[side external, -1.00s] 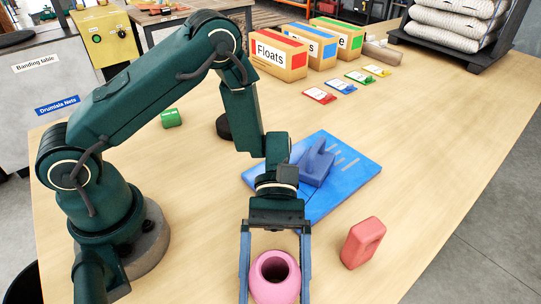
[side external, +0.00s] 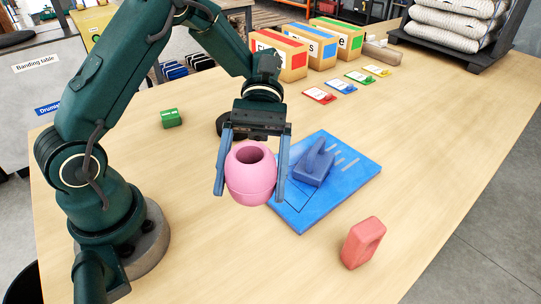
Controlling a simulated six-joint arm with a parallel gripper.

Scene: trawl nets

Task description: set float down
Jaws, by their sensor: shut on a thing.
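The float (side external: 251,183) is pink and barrel-shaped, with a dark round hole in its top. My gripper (side external: 252,180) has its two blue-grey fingers on either side of the float and is shut on it. The float looks raised above the wooden table, in front of the blue board's left edge in the picture. Its underside and any gap to the table are hard to judge from this angle.
A blue board (side external: 352,175) carries a dark blue block (side external: 313,167). A red block (side external: 363,243) stands at the right front. A green block (side external: 170,118) lies left. Labelled boxes (side external: 336,38) and coloured cards (side external: 341,87) are at the back. The front table (side external: 200,255) is clear.

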